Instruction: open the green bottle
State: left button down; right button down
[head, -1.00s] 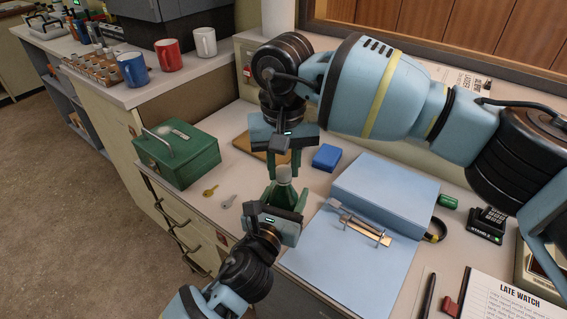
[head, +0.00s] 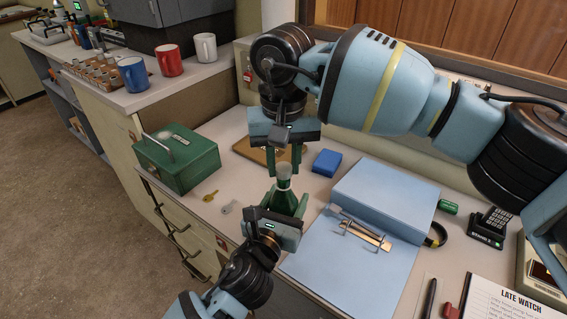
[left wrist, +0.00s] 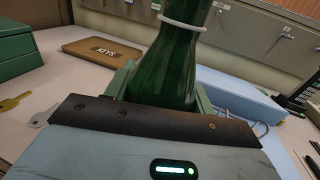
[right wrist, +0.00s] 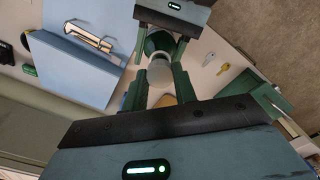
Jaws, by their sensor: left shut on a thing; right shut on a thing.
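The green bottle (head: 285,200) stands upright, with my left gripper (head: 284,206) shut around its body. In the left wrist view the dark green glass (left wrist: 165,70) fills the space between the fingers, and a pale ring (left wrist: 183,22) circles its neck. My right gripper (head: 284,168) points down from above and is shut on the bottle's pale cap (right wrist: 160,72). The cap sits between the fingertips in the right wrist view, in line with the bottle. I cannot tell whether the cap still touches the neck. The bottle's base is hidden.
A green cash box (head: 178,160) and two keys (head: 210,196) lie left of the bottle. A blue block (head: 327,162) and a wooden key board (head: 250,150) are behind. A light blue binder (head: 385,195) lies close on the right. The desk's front edge is near.

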aim_at(283, 167)
dwell(0.3)
jog(key=shift+r, duration=2.05)
pick_arm(q)
jog(key=shift+c, duration=2.3)
grip_release()
jog(key=v, duration=1.2)
jog(key=shift+p, duration=0.4)
pick_arm(e)
jog(key=shift+r, duration=0.65)
